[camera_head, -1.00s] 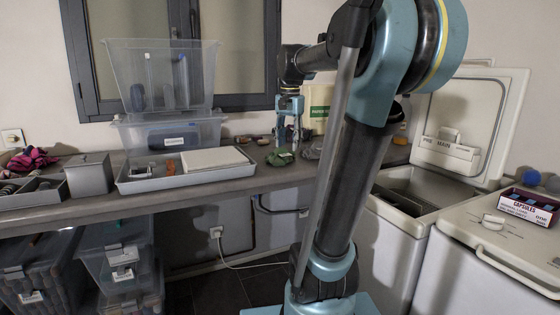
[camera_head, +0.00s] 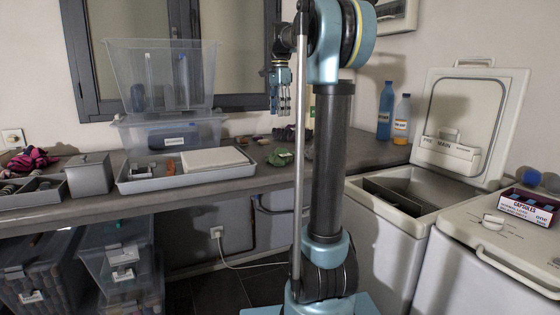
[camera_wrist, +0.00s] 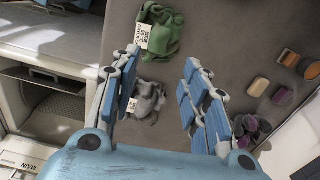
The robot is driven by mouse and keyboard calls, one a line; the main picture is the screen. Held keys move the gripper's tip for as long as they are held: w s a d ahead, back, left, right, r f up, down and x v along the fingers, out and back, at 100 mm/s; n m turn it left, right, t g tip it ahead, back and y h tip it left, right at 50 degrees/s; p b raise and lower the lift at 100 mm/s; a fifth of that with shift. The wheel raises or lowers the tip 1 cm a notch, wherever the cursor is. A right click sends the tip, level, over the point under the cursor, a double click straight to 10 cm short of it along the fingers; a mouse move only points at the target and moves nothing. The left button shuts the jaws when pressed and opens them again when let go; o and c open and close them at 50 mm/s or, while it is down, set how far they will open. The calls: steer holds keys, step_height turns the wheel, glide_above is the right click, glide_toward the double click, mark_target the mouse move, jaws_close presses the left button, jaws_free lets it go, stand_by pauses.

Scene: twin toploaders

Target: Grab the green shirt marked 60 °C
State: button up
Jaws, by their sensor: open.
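The crumpled green shirt (camera_head: 280,157) lies on the grey counter near its front edge. My gripper (camera_head: 284,113) is in the air above the counter, fingers pointing down, apart from the shirt. In the wrist view my gripper (camera_wrist: 160,60) is open and empty, and the green shirt lies beyond its fingertips. A grey crumpled cloth (camera_wrist: 147,101) with a tag lies beside the green one, showing between the fingers.
A tray (camera_head: 140,184) and stacked clear bins (camera_head: 165,80) stand to the left. Blue (camera_head: 386,105) and orange-labelled (camera_head: 402,120) bottles stand at the right. The main toploader (camera_head: 400,240) is open; the other carries a capsules box (camera_head: 528,205).

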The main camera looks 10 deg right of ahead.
glide_toward(281, 154)
steer(key=w+f, duration=0.1)
steer(key=f, duration=0.1)
steer(key=w+f, duration=0.3)
steer(key=f, duration=0.2)
steer(key=shift+w+d, duration=0.15)
steer(key=shift+c, duration=0.3)
jaws_close()
